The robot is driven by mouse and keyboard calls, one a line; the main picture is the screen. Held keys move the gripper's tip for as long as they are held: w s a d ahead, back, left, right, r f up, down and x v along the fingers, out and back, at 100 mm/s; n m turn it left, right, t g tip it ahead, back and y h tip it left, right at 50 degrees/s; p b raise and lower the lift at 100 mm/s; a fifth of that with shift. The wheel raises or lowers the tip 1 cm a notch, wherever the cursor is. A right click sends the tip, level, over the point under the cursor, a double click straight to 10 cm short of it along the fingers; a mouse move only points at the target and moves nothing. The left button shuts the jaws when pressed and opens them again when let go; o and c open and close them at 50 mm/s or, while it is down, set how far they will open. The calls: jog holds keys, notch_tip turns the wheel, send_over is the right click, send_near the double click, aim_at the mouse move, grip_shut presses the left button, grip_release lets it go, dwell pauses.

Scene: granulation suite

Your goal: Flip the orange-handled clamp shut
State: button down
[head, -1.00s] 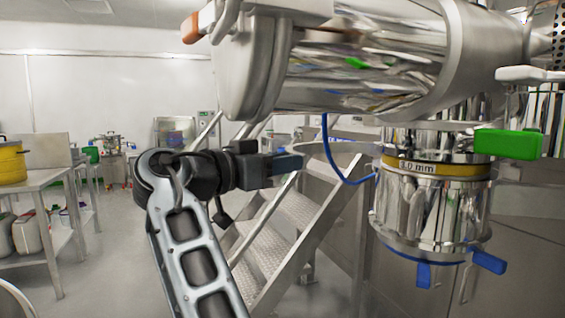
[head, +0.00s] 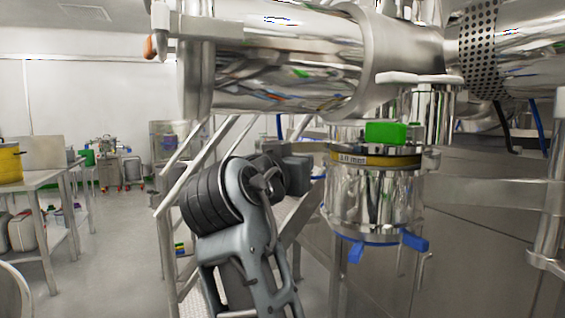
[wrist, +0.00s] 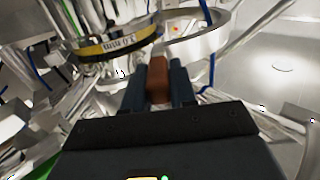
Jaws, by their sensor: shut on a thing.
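My gripper (wrist: 159,84) is shut on an orange-brown handle (wrist: 158,90), which lies between its two dark fingers in the wrist view. I take this for the orange-handled clamp's handle; the rest of the clamp is hard to make out. A bright metal ring (wrist: 208,38) is just beyond the fingertips. In the head view my gripper (head: 306,167) reaches in beside the steel vessel, left of its yellow band, and what it holds is hidden there. Another orange piece (head: 150,47) shows at the upper left end of the big steel cylinder.
The yellow-banded steel vessel (head: 370,200) hangs under the cylinder (head: 285,60), with a green handle (head: 386,133) and blue handles (head: 414,240) on it. Metal steps with rails (head: 180,180) stand close behind my arm.

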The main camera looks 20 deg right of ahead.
jog(key=shift+s+d+n+t+y+p, duration=0.3)
jog(key=shift+s+d+n+t+y, duration=0.25)
jog(key=shift+s+d, duration=0.5)
jog(key=shift+s+d+n+t+y+p, duration=0.3)
jog(key=shift+s+d+n+t+y, duration=0.25)
jog(key=shift+s+d, duration=0.45)
jog(key=shift+w, duration=0.1)
jog(key=c, duration=1)
grip_release()
jog(key=b+v, duration=0.1)
jog(key=v, duration=0.6)
jog(key=shift+s+a, duration=0.25)
jog(key=shift+s, duration=0.05)
